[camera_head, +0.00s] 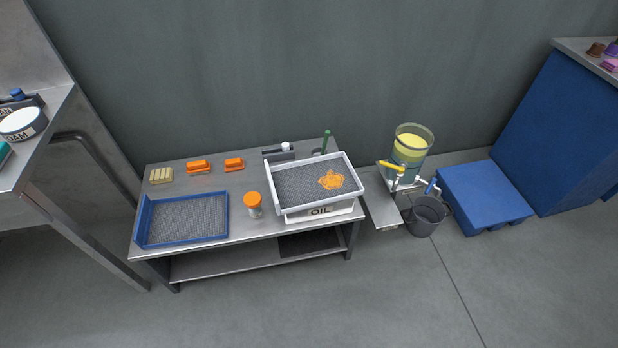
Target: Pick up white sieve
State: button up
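The white sieve (284,205) is a rectangular tray with a white rim and a grey mesh floor. It rests on top of a white container marked OIL (322,214) at the right end of the metal table. A small heap of orange bits (332,180) lies on its mesh towards the right. My gripper is not in view.
A blue-rimmed sieve (184,242) lies on the metal table (243,232) at left. An orange-lidded jar (254,204) stands between the sieves. Orange brushes (199,167) lie at the back. A glass tank (410,145), grey bucket (425,216) and blue platform (487,194) are right. The front floor is clear.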

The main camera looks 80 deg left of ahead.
aim_at(299, 185)
jog(key=u, duration=0.55)
jog(key=i, duration=0.8)
jog(key=u, duration=1.35)
jog(key=i, duration=0.5)
jog(key=u, duration=0.55)
